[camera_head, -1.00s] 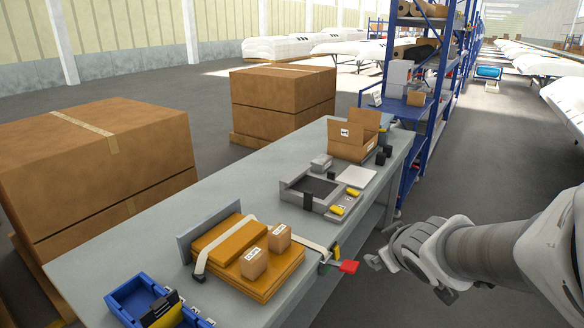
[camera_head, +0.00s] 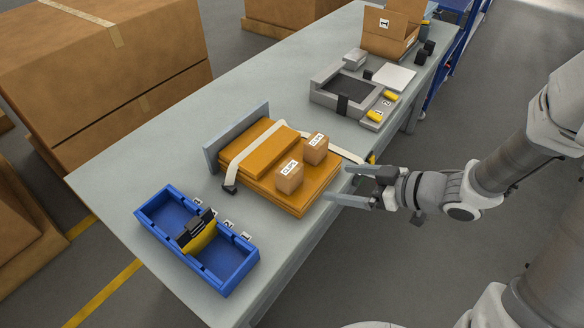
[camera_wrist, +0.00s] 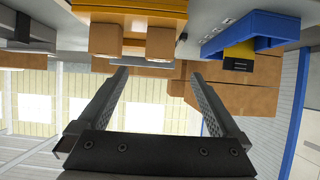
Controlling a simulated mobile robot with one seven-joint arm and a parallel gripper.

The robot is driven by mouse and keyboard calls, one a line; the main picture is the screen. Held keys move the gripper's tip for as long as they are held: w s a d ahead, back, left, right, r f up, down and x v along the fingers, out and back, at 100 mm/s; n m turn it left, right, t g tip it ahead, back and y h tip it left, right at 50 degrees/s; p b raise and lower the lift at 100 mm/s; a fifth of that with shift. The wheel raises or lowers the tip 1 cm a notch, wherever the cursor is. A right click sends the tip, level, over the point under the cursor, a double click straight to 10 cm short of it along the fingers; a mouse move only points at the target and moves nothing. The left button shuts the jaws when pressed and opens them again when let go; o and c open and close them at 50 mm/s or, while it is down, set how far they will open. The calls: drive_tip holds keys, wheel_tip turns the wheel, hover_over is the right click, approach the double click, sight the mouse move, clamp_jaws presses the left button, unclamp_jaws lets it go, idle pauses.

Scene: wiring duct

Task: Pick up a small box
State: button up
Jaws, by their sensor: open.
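Two small brown boxes with white labels rest on a stack of orange-brown boards on the bench. The nearer small box (camera_head: 289,176) is toward the front of the stack, and the farther small box (camera_head: 315,148) is behind it to the right. In the wrist view the two small boxes (camera_wrist: 106,39) and (camera_wrist: 160,42) hang from the top, as the picture is upside down. My gripper (camera_head: 338,185) is open and empty, just right of the board stack (camera_head: 262,150). Its fingers (camera_wrist: 160,95) point toward the boxes and touch neither of them.
A blue two-part bin (camera_head: 168,209) stands at the bench's front left. A pale strap (camera_head: 258,151) crosses the boards. A grey tray (camera_head: 352,92), yellow pieces and an open carton (camera_head: 390,32) stand farther back. The grey bench (camera_head: 130,165) is clear at left.

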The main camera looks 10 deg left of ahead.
sight(297, 175)
drive_tip(key=b+x, duration=0.2)
drive_tip(key=x, duration=0.8)
drive_tip(key=shift+a+f, duration=0.15)
drive_tip(key=shift+b+x, duration=0.5)
drive_tip(key=shift+x, duration=2.65)
drive_tip(key=shift+r, duration=0.25)
drive_tip(key=c, duration=1.2)
drive_tip(key=shift+c, duration=0.3)
drive_tip(key=shift+w+r, duration=0.1)
